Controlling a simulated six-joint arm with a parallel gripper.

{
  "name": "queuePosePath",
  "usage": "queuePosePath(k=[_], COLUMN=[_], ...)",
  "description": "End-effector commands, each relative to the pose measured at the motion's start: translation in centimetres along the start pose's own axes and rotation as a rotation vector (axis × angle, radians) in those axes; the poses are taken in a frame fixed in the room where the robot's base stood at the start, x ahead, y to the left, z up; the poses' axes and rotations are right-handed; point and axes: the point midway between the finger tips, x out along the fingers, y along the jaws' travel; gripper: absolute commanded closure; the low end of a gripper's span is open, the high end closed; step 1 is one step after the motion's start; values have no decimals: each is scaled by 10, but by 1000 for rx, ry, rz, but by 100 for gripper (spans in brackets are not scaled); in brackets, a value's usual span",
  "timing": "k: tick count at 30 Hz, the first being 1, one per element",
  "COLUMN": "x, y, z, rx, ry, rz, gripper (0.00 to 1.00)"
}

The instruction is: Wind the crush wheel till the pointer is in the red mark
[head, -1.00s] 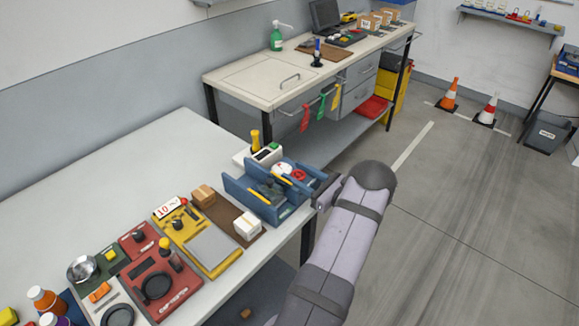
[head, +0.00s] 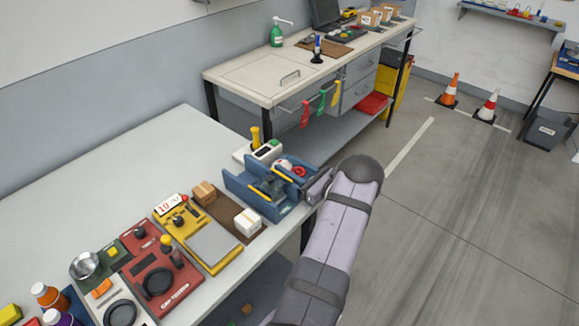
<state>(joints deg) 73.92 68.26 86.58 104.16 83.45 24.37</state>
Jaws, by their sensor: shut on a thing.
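The blue crush fixture (head: 250,195) stands at the right end of the near bench. It has tall blue side walls, with a pale round dial (head: 283,163) and a red round part (head: 299,171) between them. The pointer and the red mark are too small to read. My gripper (head: 313,186) is at the fixture's right end, low beside its wall, and is shut. It seems to be shut on the crush wheel, which my gripper and wrist mostly hide. The fingertips do not show clearly.
A white box with a green button (head: 267,150) stands just behind the fixture. In front are a small white carton (head: 247,222), a yellow scale (head: 198,235) and a red panel (head: 160,280). A second bench (head: 248,84) stands behind.

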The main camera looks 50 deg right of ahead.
Motion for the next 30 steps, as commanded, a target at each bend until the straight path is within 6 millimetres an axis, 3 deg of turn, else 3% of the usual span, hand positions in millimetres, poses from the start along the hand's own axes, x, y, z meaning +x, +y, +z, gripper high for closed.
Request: queuePosePath(k=[12,13,14,24,30], x=[0,0,0,-1,-18], y=[-2,-2,-2,-2,-2], z=[0,0,0,0,-2], rx=[-1,-1,-1,-1,-1], ry=[1,0,0,0,0], rz=[-54,-54,-54,-55,-56], gripper=[85,60,55,55,55])
